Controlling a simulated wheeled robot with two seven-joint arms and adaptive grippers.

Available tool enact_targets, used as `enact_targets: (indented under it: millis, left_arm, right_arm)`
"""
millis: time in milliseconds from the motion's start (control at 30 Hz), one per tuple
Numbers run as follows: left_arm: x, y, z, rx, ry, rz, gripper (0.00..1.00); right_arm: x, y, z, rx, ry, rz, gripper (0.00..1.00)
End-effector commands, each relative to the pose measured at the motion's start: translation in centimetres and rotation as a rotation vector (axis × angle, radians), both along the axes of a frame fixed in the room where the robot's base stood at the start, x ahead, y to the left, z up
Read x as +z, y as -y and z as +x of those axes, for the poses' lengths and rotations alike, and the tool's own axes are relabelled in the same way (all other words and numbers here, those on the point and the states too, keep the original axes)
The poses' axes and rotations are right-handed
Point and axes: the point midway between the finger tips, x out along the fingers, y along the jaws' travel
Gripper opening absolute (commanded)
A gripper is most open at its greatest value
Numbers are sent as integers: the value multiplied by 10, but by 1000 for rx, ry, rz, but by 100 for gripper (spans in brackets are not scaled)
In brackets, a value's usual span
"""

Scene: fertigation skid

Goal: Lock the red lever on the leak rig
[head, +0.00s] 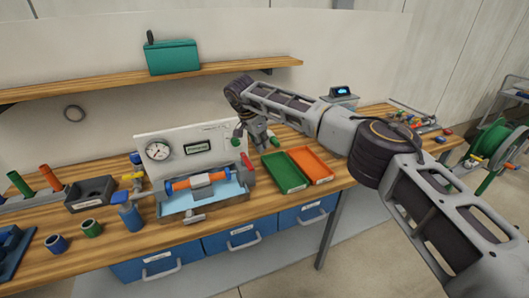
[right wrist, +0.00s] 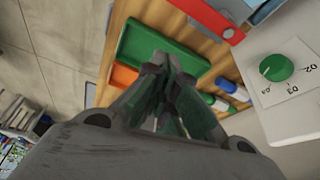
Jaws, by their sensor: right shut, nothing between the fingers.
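The leak rig (head: 219,137) stands on the bench, with a white back panel, a gauge, a small display and a blue-and-orange pipe (head: 195,181) over a light blue tray. The red lever (head: 247,161) stands up tilted at the rig's right end. It also shows in the right wrist view (right wrist: 208,18), along the top edge. My right gripper (head: 258,146) is above the bench, just right of the lever and behind it, and apart from it. Its green-padded fingers (right wrist: 171,62) are shut and empty. My left gripper is out of view.
A green tray (head: 284,172) and an orange tray (head: 311,165) lie right of the rig. A grey block, a blue cylinder (head: 131,217) and short tubes stand at left. A shelf with a teal case (head: 172,57) hangs behind. A green knob (right wrist: 277,67) shows in the wrist view.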

Motion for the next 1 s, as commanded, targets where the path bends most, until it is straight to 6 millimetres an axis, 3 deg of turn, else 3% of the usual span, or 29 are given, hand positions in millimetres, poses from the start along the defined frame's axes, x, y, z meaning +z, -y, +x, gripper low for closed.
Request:
enact_targets:
  millis: [200,400,800,1000]
  left_arm:
    - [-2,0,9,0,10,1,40]
    - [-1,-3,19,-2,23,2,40]
    - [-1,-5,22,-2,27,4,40]
    - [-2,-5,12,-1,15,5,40]
  right_arm:
    - [27,-10,-3,2,1,1,0]
    - [38,-13,-4,1,0,-1,0]
    - [38,-14,-4,2,-2,1,0]
    - [22,-31,-9,18,-13,54,0]
